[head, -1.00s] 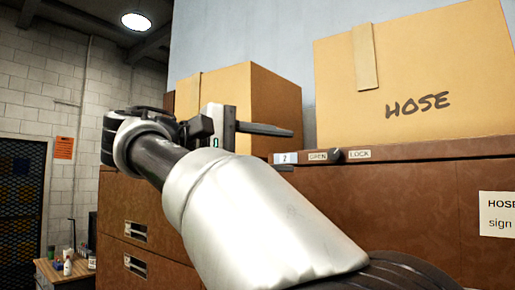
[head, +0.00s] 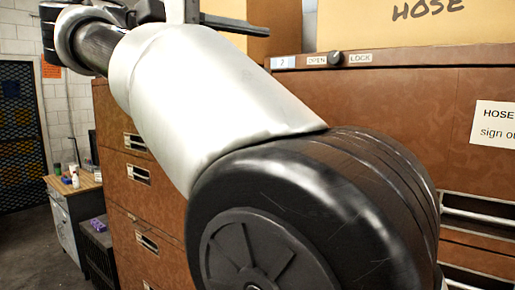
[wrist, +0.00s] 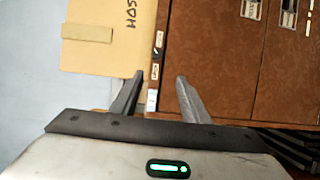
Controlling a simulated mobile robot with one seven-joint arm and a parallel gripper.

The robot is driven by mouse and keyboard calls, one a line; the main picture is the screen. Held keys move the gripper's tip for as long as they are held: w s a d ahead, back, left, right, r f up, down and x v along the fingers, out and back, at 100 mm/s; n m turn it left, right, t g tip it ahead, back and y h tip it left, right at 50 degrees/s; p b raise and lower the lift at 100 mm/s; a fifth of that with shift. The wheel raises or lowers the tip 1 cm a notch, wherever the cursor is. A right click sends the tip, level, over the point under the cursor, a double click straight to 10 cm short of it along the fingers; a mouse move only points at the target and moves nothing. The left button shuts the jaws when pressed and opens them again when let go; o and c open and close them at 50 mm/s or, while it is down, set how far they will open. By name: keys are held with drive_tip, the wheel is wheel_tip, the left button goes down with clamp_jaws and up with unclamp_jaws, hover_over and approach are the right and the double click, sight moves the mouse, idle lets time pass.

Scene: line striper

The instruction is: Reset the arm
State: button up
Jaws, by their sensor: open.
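My gripper (wrist: 160,82) is open, and its two grey fingers stand apart with nothing between them in the wrist view. In the head view the gripper is at the top, partly cut off by the frame edge, with one dark finger (head: 240,23) in sight. My arm reaches up and left across the picture, in front of the brown cabinets. In the wrist view the fingers point toward the cabinet's top edge and a HOSE box. I cannot tell how far they are from the cabinet.
A brown cabinet (head: 390,95) has an OPEN/LOCK knob (head: 335,58) and a paper sign (head: 495,124). The HOSE box (head: 480,30) and another cardboard box (head: 275,15) stand on top. A small desk (head: 85,183) with bottles stands at the left. Some floor is free at lower left.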

drive_tip(key=w+d+f+n+g+y, duration=0.15)
drive_tip(key=d+f+y, duration=0.25)
drive_tip(key=d+f, duration=0.6)
drive_tip(key=s+d+f+g+y, duration=0.1)
drive_tip(key=s+d+f+y, duration=0.2)
drive_tip(key=d+f, duration=0.5)
drive_tip(key=s+f+m+y, duration=0.2)
drive_tip(key=s+f, duration=0.3)
drive_tip(key=f, duration=0.3)
drive_tip(key=s+a+f+m+g+y, duration=0.1)
drive_tip(key=s+f+m+y, duration=0.2)
drive_tip(key=s+f, duration=0.2)
drive_tip(key=s+a+f+m+y, duration=0.1)
drive_tip(key=s+f+m+y, duration=0.2)
drive_tip(key=f, duration=0.8)
drive_tip(key=shift+s+a, duration=0.15)
drive_tip(key=shift+s, duration=1.05)
drive_tip(key=shift+f, duration=0.1)
